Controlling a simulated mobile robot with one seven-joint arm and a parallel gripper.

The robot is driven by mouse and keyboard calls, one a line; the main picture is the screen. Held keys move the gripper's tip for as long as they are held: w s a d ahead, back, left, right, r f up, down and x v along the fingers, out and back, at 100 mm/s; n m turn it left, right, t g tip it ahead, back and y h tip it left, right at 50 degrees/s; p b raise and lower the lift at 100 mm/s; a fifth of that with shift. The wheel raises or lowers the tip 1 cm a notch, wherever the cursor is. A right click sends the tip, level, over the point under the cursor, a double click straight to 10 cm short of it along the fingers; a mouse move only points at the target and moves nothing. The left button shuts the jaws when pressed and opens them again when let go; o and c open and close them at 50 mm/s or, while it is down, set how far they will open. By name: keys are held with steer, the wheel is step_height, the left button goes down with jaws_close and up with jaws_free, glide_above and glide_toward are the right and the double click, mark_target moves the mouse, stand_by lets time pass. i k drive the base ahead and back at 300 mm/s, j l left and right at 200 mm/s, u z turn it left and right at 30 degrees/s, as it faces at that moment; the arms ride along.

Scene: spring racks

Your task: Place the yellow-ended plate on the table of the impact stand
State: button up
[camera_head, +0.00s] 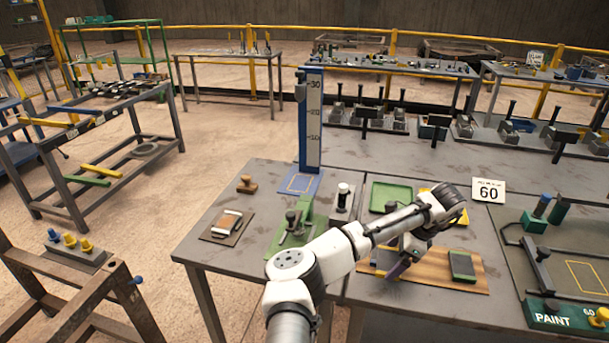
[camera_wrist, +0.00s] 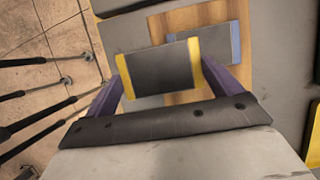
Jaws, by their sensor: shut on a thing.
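The yellow-ended plate (camera_wrist: 160,73) is dark with a yellow strip at each end. In the wrist view it lies between the two purple fingers of my gripper (camera_head: 393,274), which is shut on it by its yellow ends. My gripper is low over the wooden board (camera_head: 425,277); I cannot tell how high the plate is above it. The impact stand has a tall blue column (camera_head: 314,120) with a scale. Its small blue table (camera_head: 313,190), marked with a yellow outline, is empty, left of my gripper.
Another dark plate (camera_head: 462,264) lies on the board's right part. A green tray (camera_head: 391,193) stands behind my arm. A green fixture (camera_head: 300,222) and a black-and-white post (camera_head: 343,197) stand between my gripper and the stand.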

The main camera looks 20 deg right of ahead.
mark_target(301, 183)
steer(key=i+l, duration=0.4)
steer(key=i, duration=0.15)
steer(key=i+l, duration=0.45)
steer(key=i+j, duration=0.2)
steer(key=j, duration=0.15)
steer(key=i+j+u, duration=0.15)
steer(key=j, duration=0.25)
steer(key=i, duration=0.05)
